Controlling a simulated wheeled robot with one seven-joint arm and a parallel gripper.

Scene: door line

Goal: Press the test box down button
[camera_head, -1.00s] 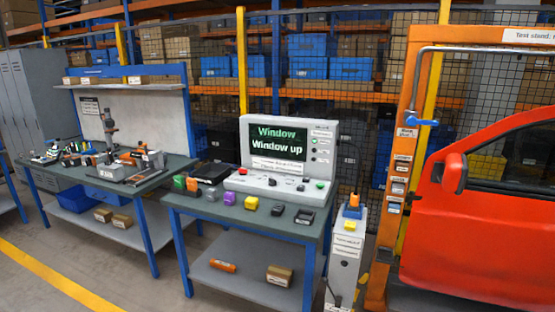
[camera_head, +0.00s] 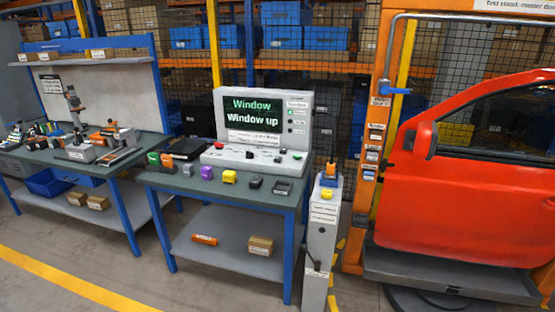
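The test box (camera_head: 264,124) is a light grey console on the middle table. Its dark screen (camera_head: 254,117) reads "Window" and "Window up" in green and white. The labels are too small to read, so I cannot tell which control is the down button. My gripper is not in view.
Several small coloured blocks, one yellow (camera_head: 229,176), line the front of the blue-framed table (camera_head: 225,187). A grey pedestal (camera_head: 322,225) stands to its right, before the red car door (camera_head: 450,190). A cluttered workbench (camera_head: 100,158) is at left. The floor in front is clear.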

